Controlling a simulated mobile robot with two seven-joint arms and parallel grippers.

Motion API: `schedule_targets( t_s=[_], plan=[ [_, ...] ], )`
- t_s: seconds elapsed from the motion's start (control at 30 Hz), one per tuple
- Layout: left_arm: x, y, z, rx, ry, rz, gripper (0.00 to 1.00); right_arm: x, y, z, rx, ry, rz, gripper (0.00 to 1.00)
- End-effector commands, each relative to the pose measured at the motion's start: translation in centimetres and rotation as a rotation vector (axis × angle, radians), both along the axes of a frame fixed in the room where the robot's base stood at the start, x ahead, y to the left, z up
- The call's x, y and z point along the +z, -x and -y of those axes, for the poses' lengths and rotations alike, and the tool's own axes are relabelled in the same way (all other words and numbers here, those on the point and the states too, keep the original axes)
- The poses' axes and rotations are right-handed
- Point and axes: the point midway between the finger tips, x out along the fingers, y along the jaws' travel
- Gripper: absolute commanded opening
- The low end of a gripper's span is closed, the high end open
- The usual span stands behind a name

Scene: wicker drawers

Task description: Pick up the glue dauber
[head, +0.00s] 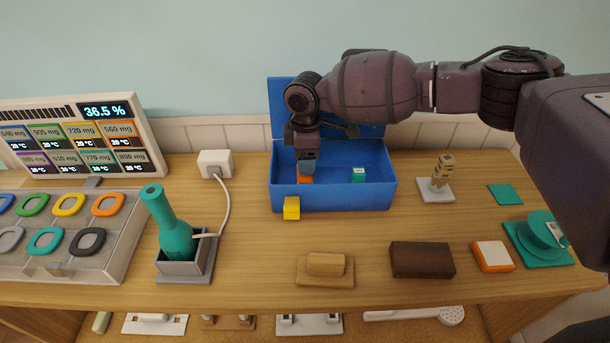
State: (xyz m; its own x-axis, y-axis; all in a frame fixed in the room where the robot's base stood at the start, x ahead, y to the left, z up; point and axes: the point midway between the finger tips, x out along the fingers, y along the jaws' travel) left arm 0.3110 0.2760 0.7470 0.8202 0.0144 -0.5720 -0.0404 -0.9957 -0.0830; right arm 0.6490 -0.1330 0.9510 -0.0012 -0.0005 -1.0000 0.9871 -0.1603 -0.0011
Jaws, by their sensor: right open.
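A teal tool with a narrow neck and wide lower body (172,224), perhaps the glue dauber, stands slightly tilted in a grey holder (184,269) at the left of the table. My right gripper (307,165) points down into the open blue box (335,198), well to the right of the teal tool. It is just above or beside an orange block (305,179) in the box; I cannot tell whether they touch. Its fingertips are small and partly hidden. My left gripper is not in view.
A white cable (226,205) runs from a white plug box (215,163) to the grey holder. A clear-fronted case (122,243) stands close to its left. A yellow cube (291,208) is at the blue box's front. Wooden blocks (326,270) (422,260) lie nearer the front edge.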

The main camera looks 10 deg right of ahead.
Motion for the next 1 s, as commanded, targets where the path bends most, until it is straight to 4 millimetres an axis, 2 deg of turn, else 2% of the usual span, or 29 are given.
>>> schedule_targets(
  t_s=[0.4,0.73,1.0],
  plan=[
    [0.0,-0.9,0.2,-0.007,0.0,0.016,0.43,-4.8,0.2,-0.6,0.0,0.001,-0.001,0.57],
    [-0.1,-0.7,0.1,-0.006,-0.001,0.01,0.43,-5.2,0.2,-0.7,0.0,-0.001,0.001,0.57],
    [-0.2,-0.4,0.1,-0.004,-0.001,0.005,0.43,-5.2,0.2,-0.7,0.0,-0.001,0.001,0.16]
  ],
)
